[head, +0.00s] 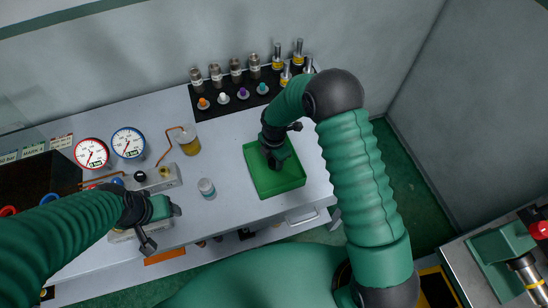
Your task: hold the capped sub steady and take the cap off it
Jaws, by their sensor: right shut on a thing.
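My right gripper (275,162) points down over the green tray (290,182). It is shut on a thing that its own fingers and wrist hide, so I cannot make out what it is. My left gripper (163,212) is above the front left of the bench, near the metal block with fittings. I cannot tell whether its jaws are apart, and I see nothing held in it. I cannot pick out the capped sub or its cap for certain. Several metal cylinders with yellow bands (277,60) stand at the back right of the black mat.
A small white-labelled jar (206,187) stands between my grippers. Behind it are an amber beaker (189,142) and two gauges (128,142). A green vise (500,248) stands at the far right beside a yellow-banded pipe (530,277).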

